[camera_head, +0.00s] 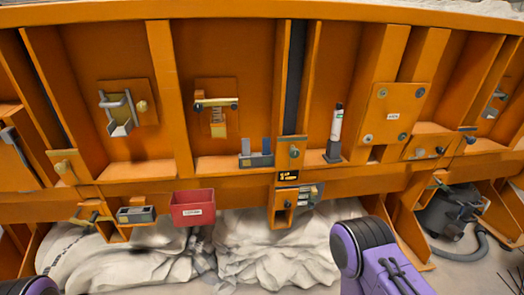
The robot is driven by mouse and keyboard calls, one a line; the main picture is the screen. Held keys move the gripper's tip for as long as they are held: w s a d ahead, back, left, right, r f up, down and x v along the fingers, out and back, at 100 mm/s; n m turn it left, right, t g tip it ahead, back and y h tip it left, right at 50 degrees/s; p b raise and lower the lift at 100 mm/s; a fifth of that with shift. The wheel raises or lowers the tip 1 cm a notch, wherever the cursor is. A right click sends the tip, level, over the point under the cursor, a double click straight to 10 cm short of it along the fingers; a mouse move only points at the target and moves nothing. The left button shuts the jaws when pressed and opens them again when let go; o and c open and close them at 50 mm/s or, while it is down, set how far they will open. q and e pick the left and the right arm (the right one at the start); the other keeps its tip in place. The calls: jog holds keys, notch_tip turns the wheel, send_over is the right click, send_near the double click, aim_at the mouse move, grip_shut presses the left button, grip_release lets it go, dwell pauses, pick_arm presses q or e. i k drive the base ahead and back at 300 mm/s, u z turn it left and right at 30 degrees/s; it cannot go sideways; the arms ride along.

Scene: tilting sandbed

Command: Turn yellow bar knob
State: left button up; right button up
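Small yellowish knobs show on the orange wall. One (142,106) is right of a grey bracket at the upper left. A third (64,167) is on a plate at the left. They are too small to tell which is the bar knob or how it is turned. Neither of my grippers is in view. Only a purple and black part of my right arm shows at the bottom right, and a small part of my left arm at the bottom left corner. Both are apart from these knobs in the picture.
The orange ribbed wall spans the view. A red bin (193,210) and a grey box (136,214) sit along its lower ledge. A white tube (337,124) stands in a dark holder. Pale crumpled sacks (270,250) lie below, and a dark vacuum (447,212) is at the right.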

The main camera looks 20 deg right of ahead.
aim_at(198, 107)
jog(key=z, duration=0.45)
jog(key=k, duration=1.1)
jog(key=u, duration=0.45)
jog(key=i, duration=1.7)
jog(key=z, duration=0.75)
